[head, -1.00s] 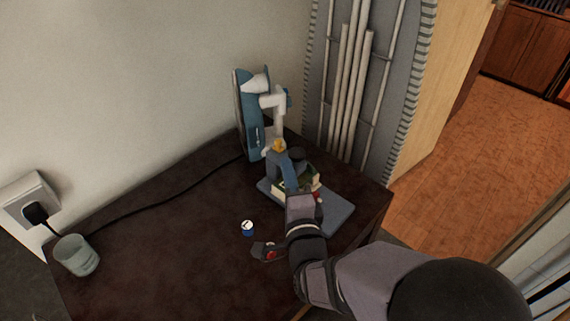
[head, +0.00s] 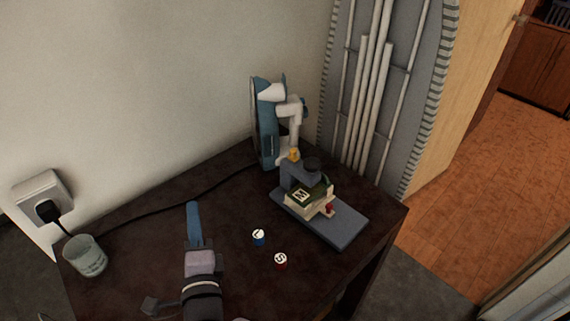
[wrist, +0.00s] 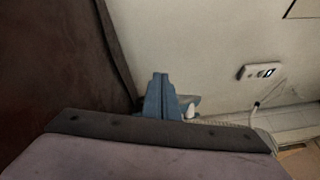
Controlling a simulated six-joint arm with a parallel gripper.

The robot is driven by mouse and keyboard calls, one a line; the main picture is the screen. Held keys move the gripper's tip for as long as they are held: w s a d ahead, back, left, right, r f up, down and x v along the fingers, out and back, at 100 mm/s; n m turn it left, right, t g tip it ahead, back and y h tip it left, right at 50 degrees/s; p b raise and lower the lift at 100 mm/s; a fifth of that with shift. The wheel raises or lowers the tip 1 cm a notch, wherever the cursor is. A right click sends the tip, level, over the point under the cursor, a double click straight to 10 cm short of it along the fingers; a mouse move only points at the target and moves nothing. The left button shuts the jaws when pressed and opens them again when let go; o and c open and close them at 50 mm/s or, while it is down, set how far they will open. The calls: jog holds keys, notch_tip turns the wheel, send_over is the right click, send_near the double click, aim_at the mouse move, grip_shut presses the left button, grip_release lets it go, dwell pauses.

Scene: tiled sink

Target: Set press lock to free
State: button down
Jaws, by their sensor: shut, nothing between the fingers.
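The press (head: 335,228) stands at the right end of the dark table. It has a grey-blue base, a grey column, a dark round knob (head: 311,164) on top, and a cream and green block (head: 309,199) with a black-and-white mark. A small red part (head: 330,209) sits at the block's right side. I cannot tell which part is the lock or how it is set. My gripper (head: 192,205) is shut and empty, over the table left of the press and apart from it. Its blue fingers also show in the wrist view (wrist: 160,76); the press is not recognizable there.
A cup (head: 85,256) stands at the left.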

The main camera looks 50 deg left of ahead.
aim_at(294, 154)
jog(key=w+d+r+m+t+h, duration=0.1)
jog(key=w+d+m+t+h, duration=0.3)
jog(key=m, duration=0.8)
jog(key=w+d+r+m+t+h, duration=0.1)
jog(key=w+d+m+t+h, duration=0.3)
jog(key=m, duration=0.8)
jog(key=shift+w+r+t+h, duration=0.3)
jog(key=shift+w+t+h, duration=0.1)
jog(key=shift+w+h, duration=0.8)
jog(key=shift+s+a, duration=0.1)
jog(key=p+x, duration=0.2)
jog(key=x, duration=1.2)
jog(key=shift+f, duration=0.1)
jog(key=shift+w+f+b, duration=0.2)
jog(key=shift+w+b, duration=0.4)
jog(key=shift+b, duration=0.5)
jog(key=shift+w+r+b, duration=0.2)
jog(key=shift+w+b, duration=0.1)
jog(key=shift+w, duration=0.05)
